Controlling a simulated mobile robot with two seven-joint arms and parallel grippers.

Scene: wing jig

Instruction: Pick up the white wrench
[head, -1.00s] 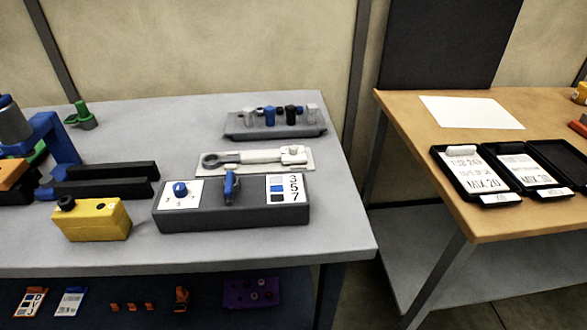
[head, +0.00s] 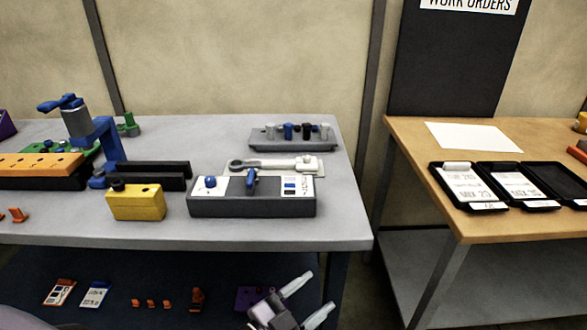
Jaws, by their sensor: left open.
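The white wrench (head: 285,164) lies flat on a pale plate on the grey table, behind a dark grey box. It has a white body and a dark grey ring end at its left. My left gripper (head: 308,295) shows at the bottom of the head view, its two pale fingers spread apart and empty. It is in front of the table, well nearer to me than the wrench and apart from it. My right gripper is not in view.
The dark grey box (head: 252,206) with blue knobs stands in front of the wrench. A grey rack (head: 292,142) with several pegs stands behind it. A yellow block (head: 136,203) and black bars (head: 150,175) are to the left. A wooden table (head: 400,128) with black trays is at right.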

